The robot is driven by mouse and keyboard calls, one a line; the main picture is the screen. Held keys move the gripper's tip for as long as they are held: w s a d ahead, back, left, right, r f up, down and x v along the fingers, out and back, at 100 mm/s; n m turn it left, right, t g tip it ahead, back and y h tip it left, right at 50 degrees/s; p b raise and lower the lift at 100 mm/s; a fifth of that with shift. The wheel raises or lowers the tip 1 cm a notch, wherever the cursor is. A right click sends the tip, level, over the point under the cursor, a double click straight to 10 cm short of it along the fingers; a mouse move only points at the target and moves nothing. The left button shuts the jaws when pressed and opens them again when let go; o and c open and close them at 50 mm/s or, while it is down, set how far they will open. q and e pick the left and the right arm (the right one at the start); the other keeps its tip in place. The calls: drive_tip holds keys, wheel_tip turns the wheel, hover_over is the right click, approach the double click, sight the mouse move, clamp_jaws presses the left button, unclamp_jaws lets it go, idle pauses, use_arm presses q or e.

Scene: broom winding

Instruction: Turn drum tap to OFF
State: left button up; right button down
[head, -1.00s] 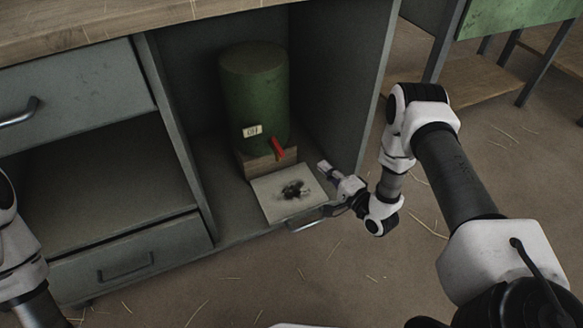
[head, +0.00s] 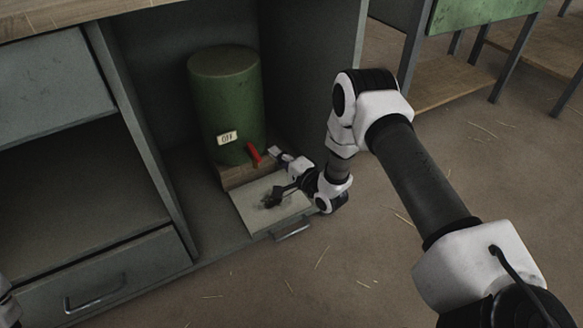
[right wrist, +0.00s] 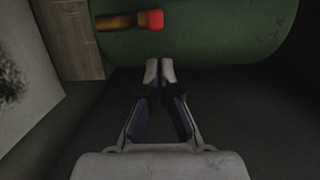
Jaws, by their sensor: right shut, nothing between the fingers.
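A green drum (head: 226,105) stands on a wooden block (head: 236,176) inside the open cabinet bay. A small white label (head: 227,138) on its front reads what looks like OFF. The red tap handle (head: 254,155) sticks out low on the drum's front right. In the right wrist view the tap (right wrist: 132,20) shows a brass body and a red end against the drum. My right gripper (head: 277,153) is shut and empty, close to the right of the tap and apart from it. Its fingertips also show in the right wrist view (right wrist: 159,66), pointing at the drum.
A pale board (head: 250,213) with a dark stain lies in front of the block, at the bay's front edge. The cabinet's side wall (head: 303,60) rises right of the drum. A drawer handle (head: 96,290) is at lower left.

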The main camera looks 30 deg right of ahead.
sight(254, 154)
use_arm(q)
drive_tip(key=shift+w+f+b, duration=0.2)
drive_tip(key=shift+f+b, duration=0.15)
drive_tip(key=shift+f, duration=0.4)
use_arm(e)
drive_tip(key=shift+a, duration=1.25)
